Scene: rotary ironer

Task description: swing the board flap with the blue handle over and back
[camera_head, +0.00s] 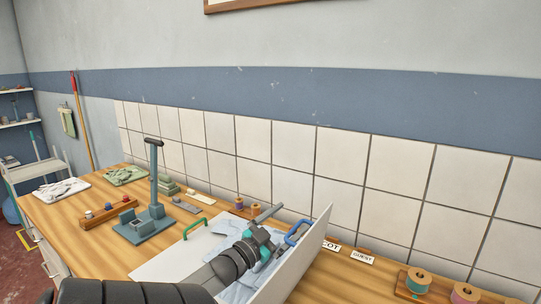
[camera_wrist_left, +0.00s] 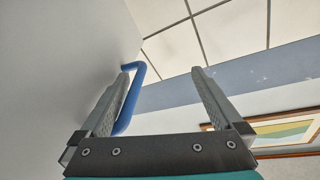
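The board flap (camera_head: 306,258) is a white panel standing up at a tilt on the right of the board, with the blue handle (camera_head: 304,226) on its inner face near the top. In the left wrist view the flap (camera_wrist_left: 55,60) fills the left side, and the blue handle (camera_wrist_left: 142,80) shows beside and partly behind the left finger. My left gripper (camera_head: 277,227) is by the handle, its fingers spread wide. In the wrist view the gripper (camera_wrist_left: 162,75) is open; contact with the handle cannot be told. My right gripper is not in view.
A white panel with a green handle (camera_head: 194,227) lies flat on the left. Light blue cloth (camera_head: 203,246) lies on the board, partly hidden by my arm. A blue-grey press stand (camera_head: 154,185) stands behind left. Thread spools (camera_head: 418,281) are at the right. A tiled wall backs the table.

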